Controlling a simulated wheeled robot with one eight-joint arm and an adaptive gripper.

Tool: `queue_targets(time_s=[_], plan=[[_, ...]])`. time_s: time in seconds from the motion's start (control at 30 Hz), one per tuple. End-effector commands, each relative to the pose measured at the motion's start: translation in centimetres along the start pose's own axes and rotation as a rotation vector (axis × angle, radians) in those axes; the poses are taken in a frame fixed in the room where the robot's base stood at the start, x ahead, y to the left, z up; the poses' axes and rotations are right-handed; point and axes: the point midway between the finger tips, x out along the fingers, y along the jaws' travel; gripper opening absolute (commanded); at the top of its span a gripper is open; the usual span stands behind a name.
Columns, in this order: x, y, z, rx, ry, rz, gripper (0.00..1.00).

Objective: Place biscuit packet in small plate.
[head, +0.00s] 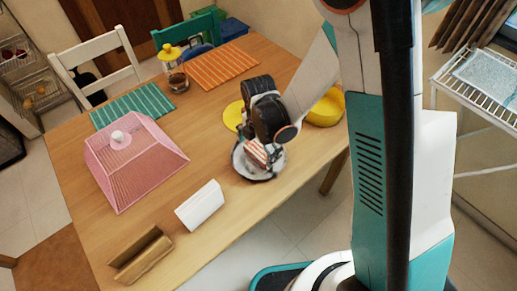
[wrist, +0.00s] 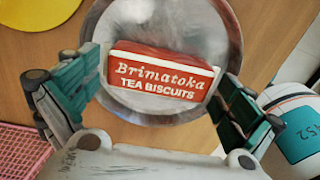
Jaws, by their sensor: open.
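The biscuit packet (wrist: 161,78) is red and white, with "Brimatoka Tea Biscuits" on it. In the wrist view it lies within the outline of the small round metal plate (wrist: 160,22). In the head view the packet (head: 258,156) is over the plate (head: 243,171), partly hidden by my gripper (head: 262,148). In the wrist view the fingers of my gripper (wrist: 160,92) are apart, one on each side of the packet, close to its ends. I cannot tell whether a finger touches it.
A pink mesh cover (head: 133,160), a white box (head: 200,206) and a brown open holder (head: 141,257) stand on the wooden table (head: 175,178). A yellow bowl (head: 326,108) and yellow plate (head: 233,115) are near the arm. Striped mats lie at the back.

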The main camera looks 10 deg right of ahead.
Motion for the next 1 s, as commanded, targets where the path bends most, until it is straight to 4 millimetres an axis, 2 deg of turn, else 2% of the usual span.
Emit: queue_targets(time_s=[0.03,0.3,0.5,0.7,1.0], plan=[[-1.3,-0.1,0.0,0.0,0.0,0.0,1.0],[-7.0,-0.1,0.0,0.0,0.0,0.0,1.0],[-10.0,0.0,0.0,0.0,0.0,0.0,1.0],[-11.1,0.0,0.0,0.0,0.0,0.0,1.0],[-11.2,0.0,0.0,0.0,0.0,0.0,1.0]])
